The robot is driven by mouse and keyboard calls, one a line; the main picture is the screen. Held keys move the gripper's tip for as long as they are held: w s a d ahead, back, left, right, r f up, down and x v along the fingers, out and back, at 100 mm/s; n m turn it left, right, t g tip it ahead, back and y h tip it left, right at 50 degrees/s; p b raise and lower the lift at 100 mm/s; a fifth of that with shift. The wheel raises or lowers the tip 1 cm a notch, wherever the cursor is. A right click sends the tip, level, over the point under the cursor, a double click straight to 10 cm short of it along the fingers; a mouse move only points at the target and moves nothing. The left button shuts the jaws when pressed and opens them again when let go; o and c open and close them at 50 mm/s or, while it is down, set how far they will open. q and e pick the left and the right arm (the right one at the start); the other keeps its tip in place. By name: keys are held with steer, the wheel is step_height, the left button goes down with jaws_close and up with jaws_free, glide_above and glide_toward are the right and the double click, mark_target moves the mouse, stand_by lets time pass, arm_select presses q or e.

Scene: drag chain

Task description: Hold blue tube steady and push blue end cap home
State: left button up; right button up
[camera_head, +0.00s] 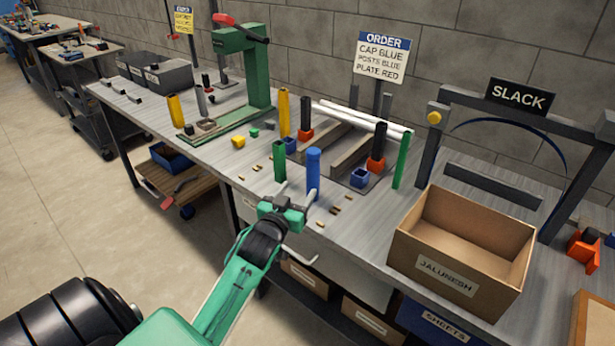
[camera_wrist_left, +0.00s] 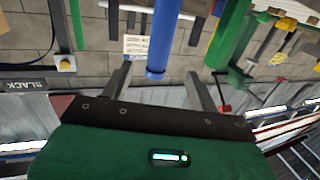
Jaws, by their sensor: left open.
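The blue tube (camera_head: 313,178) stands upright near the table's front edge. Its top (camera_head: 313,153) is slightly wider, like a blue cap on it; I cannot tell how far it is seated. My left gripper (camera_head: 297,191) is open and empty at the front of the tube. In the wrist view its fingers (camera_wrist_left: 161,82) appear on either side of the tube's end, apart from it. My right gripper is not in view.
A green tube (camera_head: 279,162) stands just left of the blue one. Blue square sockets (camera_head: 360,177) and an orange-based black post (camera_head: 376,150) stand behind. Small brass pieces (camera_head: 336,210) lie nearby. A cardboard box (camera_head: 462,240) is at the right, a green press (camera_head: 243,65) at the back left.

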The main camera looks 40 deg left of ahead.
mark_target(310, 173)
arm_select(q)
steer(key=x, duration=1)
steer(key=shift+p, duration=0.3)
steer(key=shift+w+a, duration=0.1)
steer(key=shift+w, duration=0.55)
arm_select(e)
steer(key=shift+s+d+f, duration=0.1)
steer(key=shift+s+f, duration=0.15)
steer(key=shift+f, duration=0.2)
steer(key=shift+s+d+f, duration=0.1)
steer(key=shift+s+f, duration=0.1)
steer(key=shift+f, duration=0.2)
arm_select(q)
steer(key=shift+c, duration=0.2)
steer(key=c, duration=1.1)
steer(key=shift+o, duration=0.2)
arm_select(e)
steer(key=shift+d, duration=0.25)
arm_select(q)
steer(key=o, duration=1.1)
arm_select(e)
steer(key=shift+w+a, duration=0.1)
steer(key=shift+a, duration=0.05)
